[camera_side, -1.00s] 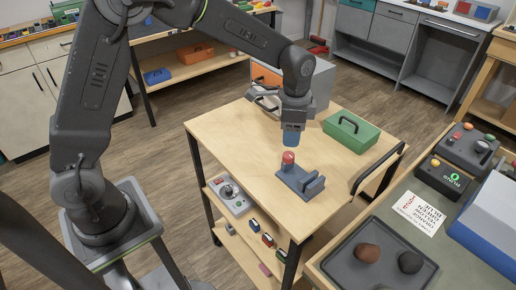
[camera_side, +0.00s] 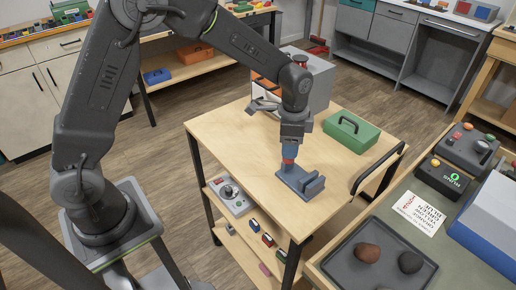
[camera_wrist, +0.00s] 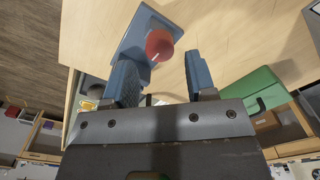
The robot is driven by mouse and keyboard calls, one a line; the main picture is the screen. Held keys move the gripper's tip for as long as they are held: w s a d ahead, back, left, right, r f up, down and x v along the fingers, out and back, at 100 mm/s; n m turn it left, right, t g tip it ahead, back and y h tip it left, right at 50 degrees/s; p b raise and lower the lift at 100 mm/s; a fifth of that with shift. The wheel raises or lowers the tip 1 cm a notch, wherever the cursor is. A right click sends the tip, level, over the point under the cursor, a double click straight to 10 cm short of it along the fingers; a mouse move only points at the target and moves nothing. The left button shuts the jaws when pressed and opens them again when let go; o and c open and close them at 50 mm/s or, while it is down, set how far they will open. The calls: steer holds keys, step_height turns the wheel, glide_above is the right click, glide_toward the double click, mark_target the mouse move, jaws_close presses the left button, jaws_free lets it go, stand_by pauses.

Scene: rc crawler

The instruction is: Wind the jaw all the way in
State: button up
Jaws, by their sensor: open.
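A small blue-grey vise (camera_side: 297,180) stands on the wooden cart top. Its upright jaw blocks show at its right end, with a gap that is hard to judge. A red round knob (camera_side: 289,158) sits at its left end; it also shows in the wrist view (camera_wrist: 159,44) with a small white mark. My gripper (camera_side: 291,143) points down right above the knob. In the wrist view its two blue fingers (camera_wrist: 163,72) are apart, with the knob near and between their tips. I cannot tell whether they touch it. Part of the vise is hidden behind the left finger.
A green toolbox (camera_side: 352,132) stands to the right of my gripper, and a grey cabinet (camera_side: 318,82) stands behind it. A dark handle (camera_side: 378,170) runs along the cart's right edge. The cart top (camera_side: 240,145) is bare to the left of the vise.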

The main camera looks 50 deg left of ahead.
steer(key=shift+f, duration=1.55)
steer(key=c, duration=0.8)
steer(key=shift+m, duration=1.5)
steer(key=m, duration=0.3)
steer(key=o, duration=1)
